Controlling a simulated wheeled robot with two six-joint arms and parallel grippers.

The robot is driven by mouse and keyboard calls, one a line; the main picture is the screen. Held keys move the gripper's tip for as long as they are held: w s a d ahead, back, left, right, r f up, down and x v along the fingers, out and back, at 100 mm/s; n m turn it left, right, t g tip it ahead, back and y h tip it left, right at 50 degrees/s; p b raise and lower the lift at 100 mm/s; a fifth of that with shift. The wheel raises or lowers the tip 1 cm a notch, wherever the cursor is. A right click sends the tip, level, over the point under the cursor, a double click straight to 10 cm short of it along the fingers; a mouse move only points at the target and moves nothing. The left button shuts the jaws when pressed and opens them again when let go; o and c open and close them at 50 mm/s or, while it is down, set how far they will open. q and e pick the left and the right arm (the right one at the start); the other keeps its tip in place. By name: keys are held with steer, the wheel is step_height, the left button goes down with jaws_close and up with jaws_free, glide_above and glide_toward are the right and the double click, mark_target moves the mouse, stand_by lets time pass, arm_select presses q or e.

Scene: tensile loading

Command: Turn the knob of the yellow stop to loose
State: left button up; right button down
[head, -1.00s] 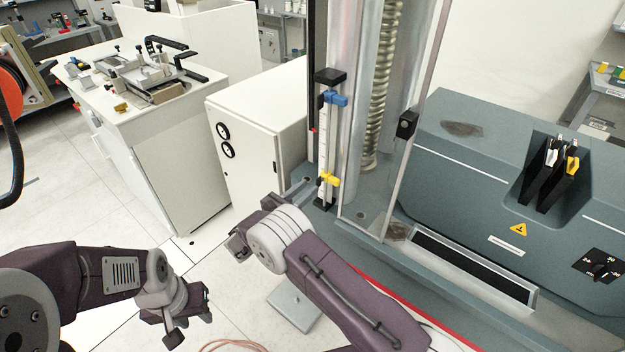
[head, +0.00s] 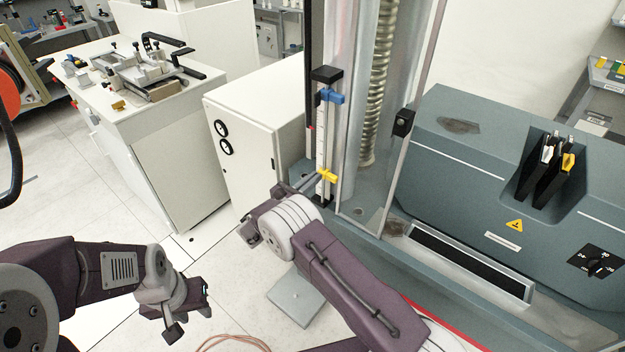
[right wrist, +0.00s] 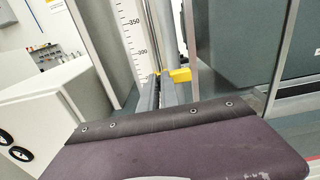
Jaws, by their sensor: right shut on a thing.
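The yellow stop (head: 327,176) sits low on the white scale column (head: 321,150) of the testing machine, and a blue stop (head: 331,96) sits near its top. My right gripper (head: 314,182) reaches the yellow stop from the left, its fingers shut at the knob side. In the right wrist view the fingers (right wrist: 158,92) end at the yellow stop (right wrist: 180,76); the knob itself is hidden between them, so its setting cannot be seen. My left gripper (head: 190,312) hangs over the floor at the lower left, away from the stops; its jaw opening is unclear.
A clear guard panel (head: 408,120) stands just right of the scale. A white cabinet (head: 255,150) with two gauges is to the left. The grey machine body (head: 480,180) fills the right. Open floor (head: 215,265) lies between my arms.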

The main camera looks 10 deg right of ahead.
steer(key=shift+w+a+f+n+b, duration=0.15)
steer(key=shift+w+f+n+b, duration=0.1)
steer(key=shift+n, duration=2.7)
steer(key=shift+w+a+f+n+b, duration=0.1)
steer(key=shift+a+f+n+b, duration=0.1)
steer(key=shift+n, duration=2.7)
steer(key=shift+w+a+f+n+b, duration=0.1)
steer(key=shift+w+f+n+b, duration=0.15)
steer(key=shift+n, duration=2.7)
steer(key=c, duration=1.6)
jaws_free()
